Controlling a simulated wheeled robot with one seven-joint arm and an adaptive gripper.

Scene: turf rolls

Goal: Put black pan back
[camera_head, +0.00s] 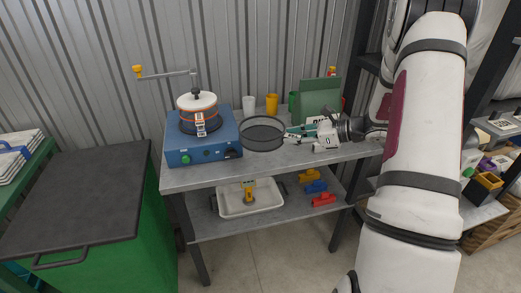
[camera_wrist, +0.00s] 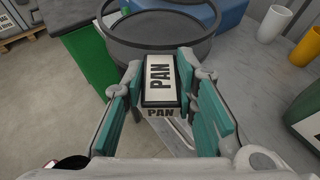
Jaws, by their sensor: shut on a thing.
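The black pan (camera_head: 263,145) is a shallow round ring-walled vessel over the bench top, just right of the blue machine. My gripper (camera_head: 298,132) is shut on this block and reaches in from the right. I cannot tell whether the pan touches the bench. The blue machine (camera_head: 178,155) carries a lidded pot (camera_head: 197,105) with a crank.
The grey bench (camera_head: 225,174) holds a white cup (camera_head: 249,105), an orange cup (camera_head: 272,104) and a green container (camera_head: 320,98) behind. The lower shelf has a white tray (camera_head: 232,208) and coloured clamps (camera_head: 316,187). A dark-lidded green bin (camera_head: 75,190) stands left.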

